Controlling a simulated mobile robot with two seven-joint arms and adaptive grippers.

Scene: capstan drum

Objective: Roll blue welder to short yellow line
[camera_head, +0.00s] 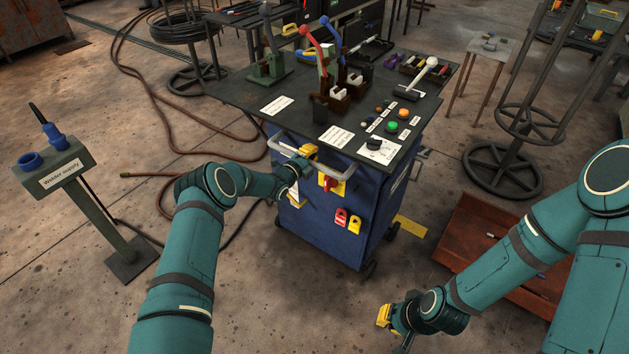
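The blue welder (335,225) is a wheeled cart with a dark top, standing upright in the middle of the head view. A grey bar handle (343,172) sticks out from its near side. The short yellow line (410,226) is on the floor just right of the welder, partly hidden by it. My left gripper (306,155) is at the left part of the handle, its yellow fingertip over the bar; whether it is closed around the bar is unclear. My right gripper (390,322) is low over the floor, in front and right of the welder, apart from it; its fingers are unclear.
A welder supply post (58,168) with blue sockets stands at the left. Brown hoses (150,120) lie on the floor behind and left of the welder. A red tray (490,245) lies to its right, near a round-based metal rack (503,168). Bare floor lies in front.

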